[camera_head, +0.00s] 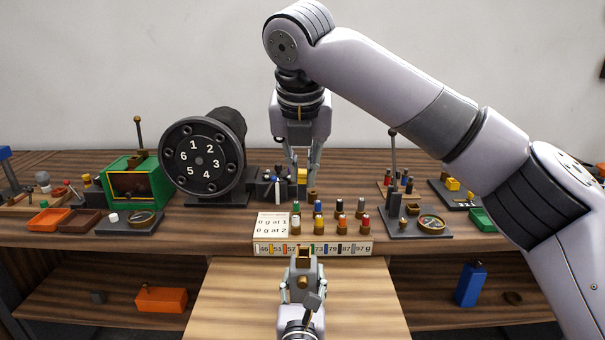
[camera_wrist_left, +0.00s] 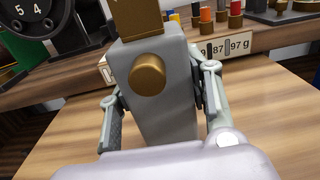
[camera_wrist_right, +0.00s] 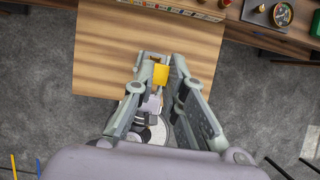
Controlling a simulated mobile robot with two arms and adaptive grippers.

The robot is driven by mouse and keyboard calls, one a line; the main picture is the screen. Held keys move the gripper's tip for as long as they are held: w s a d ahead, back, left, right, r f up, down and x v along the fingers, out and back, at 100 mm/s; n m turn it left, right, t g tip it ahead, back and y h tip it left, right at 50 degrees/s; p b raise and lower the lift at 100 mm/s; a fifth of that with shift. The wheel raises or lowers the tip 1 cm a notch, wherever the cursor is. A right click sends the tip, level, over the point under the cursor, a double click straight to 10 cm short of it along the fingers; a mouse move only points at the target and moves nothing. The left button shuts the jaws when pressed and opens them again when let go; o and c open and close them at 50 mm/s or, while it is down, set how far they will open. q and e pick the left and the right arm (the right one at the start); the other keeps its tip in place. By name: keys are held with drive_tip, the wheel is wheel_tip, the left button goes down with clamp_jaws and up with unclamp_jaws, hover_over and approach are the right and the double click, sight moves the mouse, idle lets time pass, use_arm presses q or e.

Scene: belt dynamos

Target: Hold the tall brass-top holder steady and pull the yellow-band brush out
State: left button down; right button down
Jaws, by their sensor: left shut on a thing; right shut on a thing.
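The tall holder (camera_head: 303,277) is a grey upright block with a brass top (camera_head: 305,256) and a round brass knob (camera_wrist_left: 148,74). My left gripper (camera_head: 303,286) is shut on it, one finger on each side, in front of the bench. It looks upright; the left wrist view shows the grey body (camera_wrist_left: 162,110) close up. My right gripper (camera_head: 302,174) is above and apart from the holder. It is shut on the yellow-band brush (camera_wrist_right: 161,75), whose yellow part also shows in the head view (camera_head: 302,176). The brush's lower end is hard to make out.
A dynamo with a numbered black disc (camera_head: 200,160) stands on the bench behind. Several small colour-banded pieces stand beside a white card (camera_head: 272,224), above a label strip (camera_head: 312,248). The pale board (camera_head: 230,300) around the holder is clear.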

use_arm(q)
drive_tip(key=shift+f, duration=0.4)
drive_tip(key=c, duration=1.2)
unclamp_jaws()
drive_tip(key=shift+o, duration=1.3)
drive_tip(key=shift+w+r, duration=0.1)
drive_tip(key=shift+w, duration=0.05)
drive_tip(key=shift+o, duration=1)
drive_tip(key=shift+r, duration=0.15)
